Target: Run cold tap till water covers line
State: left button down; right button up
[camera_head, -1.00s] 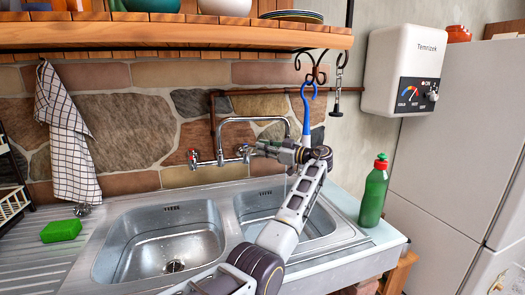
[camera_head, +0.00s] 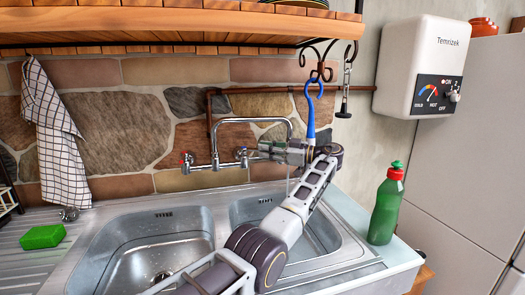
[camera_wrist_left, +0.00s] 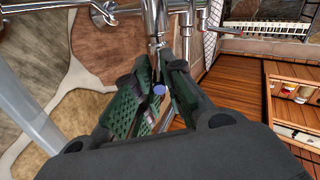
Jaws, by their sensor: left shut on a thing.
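The chrome tap (camera_head: 215,150) is mounted on the stone wall above the double sink, its spout arching right. A red-marked handle (camera_head: 187,159) is on its left. The cold tap handle (camera_head: 241,154) is on the right; its blue cap (camera_wrist_left: 159,90) shows between my fingers in the left wrist view. My left gripper (camera_head: 262,150) is shut on this handle, with green-padded fingers (camera_wrist_left: 160,78) on either side. A thin pale streak, apparently water, falls below the spout into the right basin (camera_head: 250,208). My arm hides much of that basin; I see no line. My right gripper is not in view.
The left basin (camera_head: 125,262) looks empty. A green sponge (camera_head: 42,236) lies on the drainboard. A green bottle (camera_head: 386,208) stands right of the sink. A blue hook (camera_head: 311,112) hangs just behind my wrist, below the wooden shelf (camera_head: 150,35). A white heater (camera_head: 425,65) hangs right.

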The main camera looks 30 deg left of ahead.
pick_arm(q)
jog(key=shift+r, duration=0.1)
dwell(0.3)
jog(key=c, duration=1.5)
grip_release()
